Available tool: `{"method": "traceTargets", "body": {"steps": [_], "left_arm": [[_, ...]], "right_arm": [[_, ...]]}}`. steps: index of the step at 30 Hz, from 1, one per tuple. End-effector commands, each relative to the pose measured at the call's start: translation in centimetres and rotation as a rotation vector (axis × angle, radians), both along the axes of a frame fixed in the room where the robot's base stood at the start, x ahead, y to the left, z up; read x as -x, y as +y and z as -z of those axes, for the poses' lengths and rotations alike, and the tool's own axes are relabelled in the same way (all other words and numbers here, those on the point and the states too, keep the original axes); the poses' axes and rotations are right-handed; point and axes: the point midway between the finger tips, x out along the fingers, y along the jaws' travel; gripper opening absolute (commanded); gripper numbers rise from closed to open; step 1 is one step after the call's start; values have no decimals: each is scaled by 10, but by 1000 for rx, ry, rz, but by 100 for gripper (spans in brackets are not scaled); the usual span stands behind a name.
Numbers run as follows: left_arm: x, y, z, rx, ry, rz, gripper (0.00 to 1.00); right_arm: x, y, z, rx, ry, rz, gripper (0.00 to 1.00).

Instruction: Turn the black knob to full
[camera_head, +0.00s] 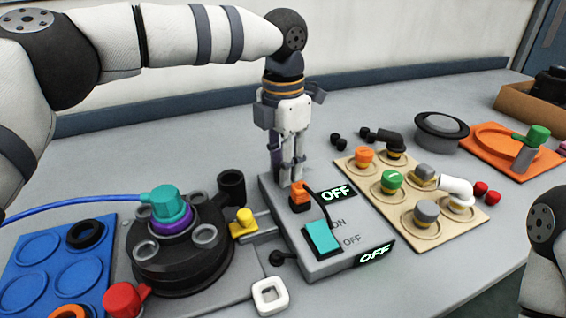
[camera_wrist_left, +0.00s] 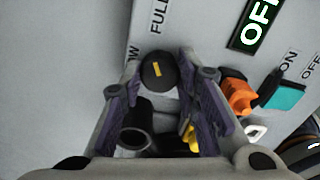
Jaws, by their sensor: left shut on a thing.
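The black knob (camera_wrist_left: 157,72) with a yellow mark shows in the left wrist view, on the light grey face of the switch box (camera_wrist_left: 195,20). The word FULL is printed above it, and a partly hidden word ending in W is at its left. My left gripper (camera_wrist_left: 158,84) has a purple-lined finger on each side of the knob and is shut on it. In the head view my left gripper (camera_head: 288,172) points down at the back end of the box (camera_head: 328,262); the knob is hidden there. My right gripper is out of view.
The box also carries an orange switch (camera_head: 299,196), a teal rocker (camera_head: 322,238) and two green OFF displays. A black round base (camera_head: 180,268) with a teal-topped fitting stands to the left. A beige board (camera_head: 400,212) with several fittings lies to the right.

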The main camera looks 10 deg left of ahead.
Motion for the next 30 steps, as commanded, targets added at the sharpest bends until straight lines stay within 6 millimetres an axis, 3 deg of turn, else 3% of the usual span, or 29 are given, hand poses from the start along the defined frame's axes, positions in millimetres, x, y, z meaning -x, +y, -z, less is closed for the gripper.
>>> {"method": "traceTargets", "body": {"steps": [7, 8, 10, 11, 20, 23, 30], "left_arm": [[0, 0, 0, -1, 1, 2, 1], [0, 0, 0, -1, 1, 2, 31], [0, 0, 0, -1, 1, 2, 47], [0, 0, 0, -1, 1, 2, 49], [0, 0, -3, 0, -1, 0, 49], [-1, 0, -18, 0, -3, 0, 49], [-1, -1, -83, 0, -4, -1, 49]], "right_arm": [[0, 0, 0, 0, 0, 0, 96], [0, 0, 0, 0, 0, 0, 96], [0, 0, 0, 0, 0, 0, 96], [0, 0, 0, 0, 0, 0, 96], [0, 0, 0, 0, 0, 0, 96], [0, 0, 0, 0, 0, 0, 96], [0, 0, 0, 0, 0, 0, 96]]}}
